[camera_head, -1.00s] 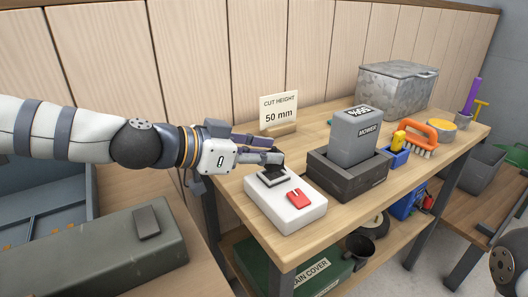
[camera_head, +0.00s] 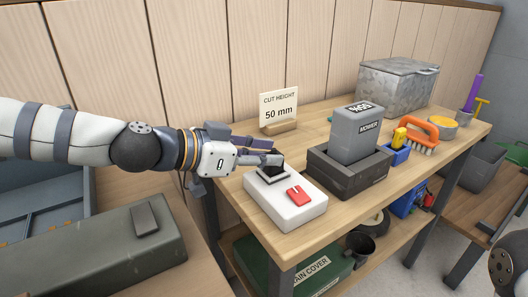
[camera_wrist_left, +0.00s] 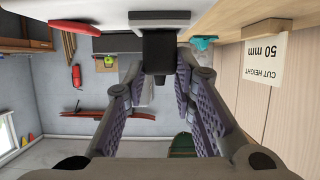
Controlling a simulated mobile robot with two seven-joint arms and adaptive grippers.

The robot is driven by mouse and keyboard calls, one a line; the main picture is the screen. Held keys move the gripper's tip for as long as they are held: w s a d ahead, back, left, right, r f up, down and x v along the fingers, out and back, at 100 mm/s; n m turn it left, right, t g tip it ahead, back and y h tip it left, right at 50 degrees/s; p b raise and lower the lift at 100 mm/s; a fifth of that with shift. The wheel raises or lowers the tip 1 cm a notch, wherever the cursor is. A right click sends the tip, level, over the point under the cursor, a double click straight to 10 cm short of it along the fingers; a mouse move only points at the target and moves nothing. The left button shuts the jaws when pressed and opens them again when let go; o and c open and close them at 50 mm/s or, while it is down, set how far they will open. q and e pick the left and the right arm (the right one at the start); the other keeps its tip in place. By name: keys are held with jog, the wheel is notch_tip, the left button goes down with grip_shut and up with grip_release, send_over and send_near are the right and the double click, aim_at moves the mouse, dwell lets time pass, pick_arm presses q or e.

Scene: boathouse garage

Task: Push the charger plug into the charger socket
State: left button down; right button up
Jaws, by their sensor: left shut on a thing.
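My left gripper (camera_head: 277,158) is shut on the black charger plug (camera_head: 272,172) above the white box. In the left wrist view, the black plug (camera_wrist_left: 158,52) sits between the fingertips. The charger socket (camera_head: 268,180) is a dark, raised rim on top of the white box (camera_head: 287,213), next to a red switch (camera_head: 298,196). The plug is at the socket; the fingers and the plug partly hide the opening, and I cannot tell how deep the plug is. My right gripper is not in view.
The grey mower battery (camera_head: 361,135) stands in a dark dock (camera_head: 348,178) right of the white box. A "CUT HEIGHT 50 mm" card (camera_head: 279,108) stands behind. A blue tray (camera_head: 397,156), an orange brush (camera_head: 420,134) and a metal box (camera_head: 397,87) are further right.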

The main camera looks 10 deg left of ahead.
pick_arm(q)
jog(key=shift+f, duration=0.4)
jog(key=c, duration=1.2)
grip_release()
jog(key=shift+r, duration=0.1)
jog(key=shift+c, duration=0.2)
notch_tip(320, 180, up, 10)
